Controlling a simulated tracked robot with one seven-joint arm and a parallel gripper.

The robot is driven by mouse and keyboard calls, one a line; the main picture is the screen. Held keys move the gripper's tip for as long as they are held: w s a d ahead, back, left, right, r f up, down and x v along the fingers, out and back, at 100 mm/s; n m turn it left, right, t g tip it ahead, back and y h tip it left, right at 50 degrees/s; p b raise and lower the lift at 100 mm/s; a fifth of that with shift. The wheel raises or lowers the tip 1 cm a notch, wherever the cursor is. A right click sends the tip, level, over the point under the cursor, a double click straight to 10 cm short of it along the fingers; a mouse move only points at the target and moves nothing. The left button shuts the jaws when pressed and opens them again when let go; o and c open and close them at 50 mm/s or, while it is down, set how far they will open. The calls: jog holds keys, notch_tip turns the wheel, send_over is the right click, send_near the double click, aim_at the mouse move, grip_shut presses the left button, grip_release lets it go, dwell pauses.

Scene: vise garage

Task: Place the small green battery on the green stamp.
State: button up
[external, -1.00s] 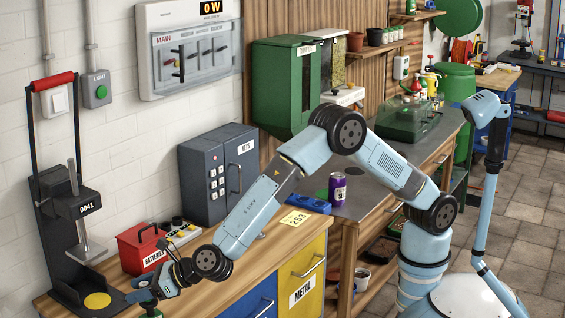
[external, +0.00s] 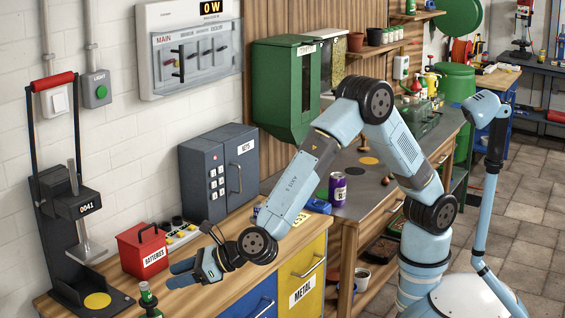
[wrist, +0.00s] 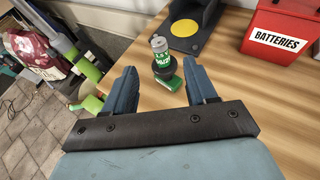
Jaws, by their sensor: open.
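The small green battery (wrist: 161,57), with a grey top and "1.5 V" on its side, stands upright. It appears to rest on the dark round knob of the green stamp (wrist: 170,83), whose green base shows below. In the external view the battery (external: 146,291) is near the bottom edge, with the stamp (external: 153,312) partly cut off under it. My gripper (external: 180,273) is open and empty, to the right of the battery and apart from it. In the wrist view the battery and stamp show beyond the gap between my two blue fingers (wrist: 160,80).
A black press (external: 62,285) with a yellow disc stands to the left of the battery. The red batteries box (external: 133,262) and a grey keypad safe (external: 204,185) are behind. The wooden bench (external: 213,290) between the red box and its front edge is largely clear.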

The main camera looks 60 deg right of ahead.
jog(key=shift+s+d+r, duration=0.1)
jog(key=shift+s, duration=0.1)
jog(key=shift+w+d, duration=0.1)
